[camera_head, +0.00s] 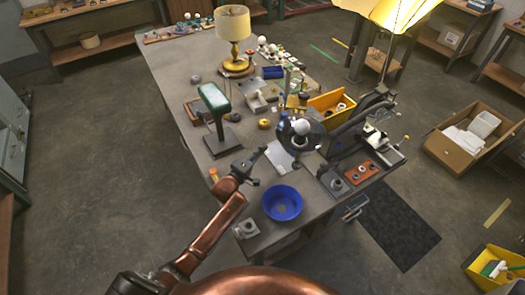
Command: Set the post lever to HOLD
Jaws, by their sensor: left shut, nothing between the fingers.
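My left gripper (258,160) reaches in on a copper arm over the near part of the grey workbench (235,90). Its dark fingers are shut and empty, beside a white sheet (279,157). A dark fixture (360,118) with a long slanted black bar stands at the bench's right side, right of the gripper and apart from it. A grey-and-white piece with a small knob (377,138) is at its right end. The post lever is too small to tell apart, and its setting cannot be read. My right gripper does not show.
A blue bowl (282,203) sits near the front edge, close to the gripper. A green-topped stand (214,98) is behind the gripper. A yellow bin (331,103), a table lamp (234,25) and many small parts crowd the bench. The left strip is fairly clear.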

